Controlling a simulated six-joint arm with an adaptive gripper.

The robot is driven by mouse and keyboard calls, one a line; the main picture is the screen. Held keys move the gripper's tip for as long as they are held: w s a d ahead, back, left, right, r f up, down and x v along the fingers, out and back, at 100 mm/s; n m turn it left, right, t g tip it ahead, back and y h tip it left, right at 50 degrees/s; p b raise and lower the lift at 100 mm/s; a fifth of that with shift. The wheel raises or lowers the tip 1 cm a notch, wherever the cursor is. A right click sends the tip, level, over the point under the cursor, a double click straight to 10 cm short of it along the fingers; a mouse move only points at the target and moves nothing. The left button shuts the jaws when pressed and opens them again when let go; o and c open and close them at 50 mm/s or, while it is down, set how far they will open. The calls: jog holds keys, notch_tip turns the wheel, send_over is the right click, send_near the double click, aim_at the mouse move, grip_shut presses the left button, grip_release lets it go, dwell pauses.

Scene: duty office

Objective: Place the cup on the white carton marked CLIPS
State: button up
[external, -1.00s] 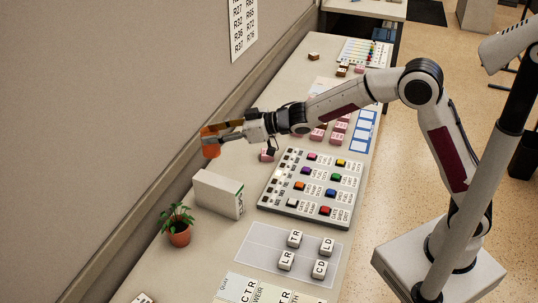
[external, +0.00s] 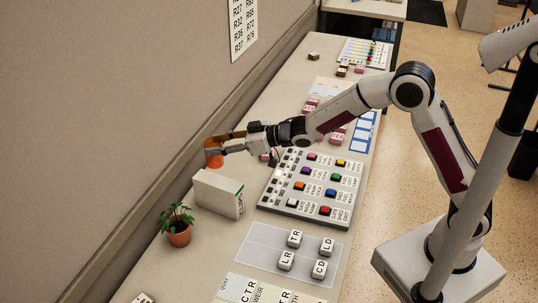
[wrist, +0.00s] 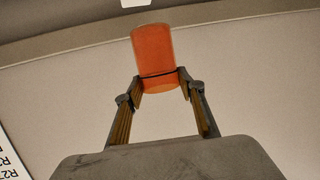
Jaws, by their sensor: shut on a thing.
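An orange cup (external: 213,160) is held between the fingers of my gripper (external: 222,148), at the left of the external view near the wall. In the wrist view the cup (wrist: 154,55) sits between the two fingertips of my gripper (wrist: 160,85), which close on its sides. A white carton (external: 217,194) with a green edge stands on the desk just below and in front of the cup. The cup appears above the carton's far end, apart from it; the exact gap is hard to tell. No CLIPS marking is readable on the carton.
A potted plant (external: 178,232) stands left of the carton. A panel of coloured buttons (external: 312,185) lies to its right. Lettered blocks (external: 295,240) rest on a pale mat in front. The partition wall (external: 120,110) rises close behind the cup.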

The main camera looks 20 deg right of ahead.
aim_at(223, 161)
jog(key=shift+f, duration=1.55)
jog(key=shift+f, duration=1.9)
jog(key=shift+f, duration=0.15)
jog(key=o, duration=1)
jog(key=shift+o, duration=0.2)
jog(key=shift+r, duration=0.2)
jog(key=shift+s+d+r, duration=0.25)
jog(key=shift+s+d, duration=0.1)
jog(key=shift+d, duration=0.25)
jog(key=v, duration=1)
jog(key=shift+d, duration=0.2)
